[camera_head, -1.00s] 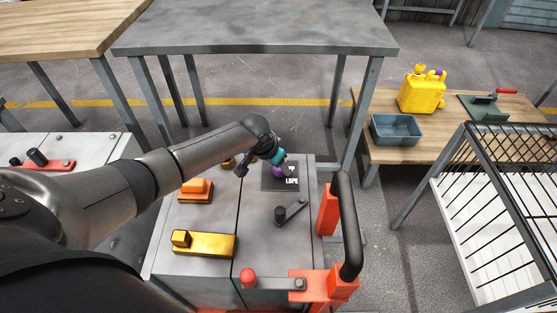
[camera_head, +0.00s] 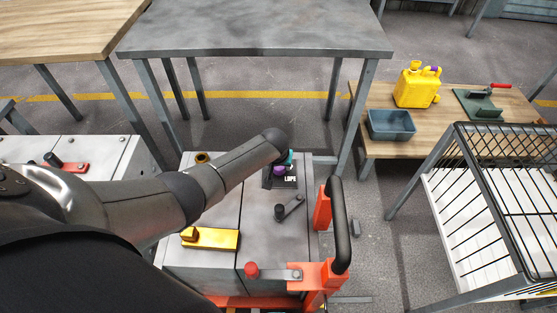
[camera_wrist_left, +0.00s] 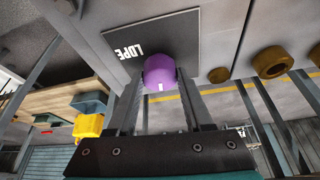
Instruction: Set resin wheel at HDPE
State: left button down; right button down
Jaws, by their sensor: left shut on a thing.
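The resin wheel is a purple knob (camera_head: 279,170) on a dark plate (camera_head: 276,183) with white lettering that seems to read LDPE, at the back right of the machine top. I cannot read HDPE anywhere. In the left wrist view the purple knob (camera_wrist_left: 160,72) sits between the two fingers of my left gripper (camera_wrist_left: 160,88), which is shut on it. The dark plate (camera_wrist_left: 185,32) is behind the knob. In the head view my left forearm hides most of the gripper. My right gripper is not in view.
On the machine top are a yellow block (camera_head: 215,239), a dark lever (camera_head: 290,207) and a red knob (camera_head: 251,270). A black handle (camera_head: 340,225) rises at the right. A yellow jerry can (camera_head: 417,87) and a blue-grey bin (camera_head: 391,125) stand on the wooden bench; a wire cart (camera_head: 500,190) is at right.

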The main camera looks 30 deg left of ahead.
pick_arm(q)
jog(key=shift+d+n, duration=0.1)
jog(key=shift+n, duration=0.7)
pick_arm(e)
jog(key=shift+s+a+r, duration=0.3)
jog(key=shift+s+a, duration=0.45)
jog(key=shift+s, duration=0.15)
pick_arm(q)
jog(key=shift+y, duration=0.3)
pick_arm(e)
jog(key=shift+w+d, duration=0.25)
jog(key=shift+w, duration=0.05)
pick_arm(q)
jog(key=shift+c, duration=1.5)
grip_release()
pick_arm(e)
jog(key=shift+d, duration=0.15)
pick_arm(q)
jog(key=shift+p, duration=0.3)
jog(key=shift+s+r+p, duration=0.2)
jog(key=shift+r+p, duration=0.3)
jog(key=shift+r, duration=0.05)
jog(key=p+v, duration=0.8)
jog(key=v, duration=0.6)
jog(key=shift+w, duration=0.15)
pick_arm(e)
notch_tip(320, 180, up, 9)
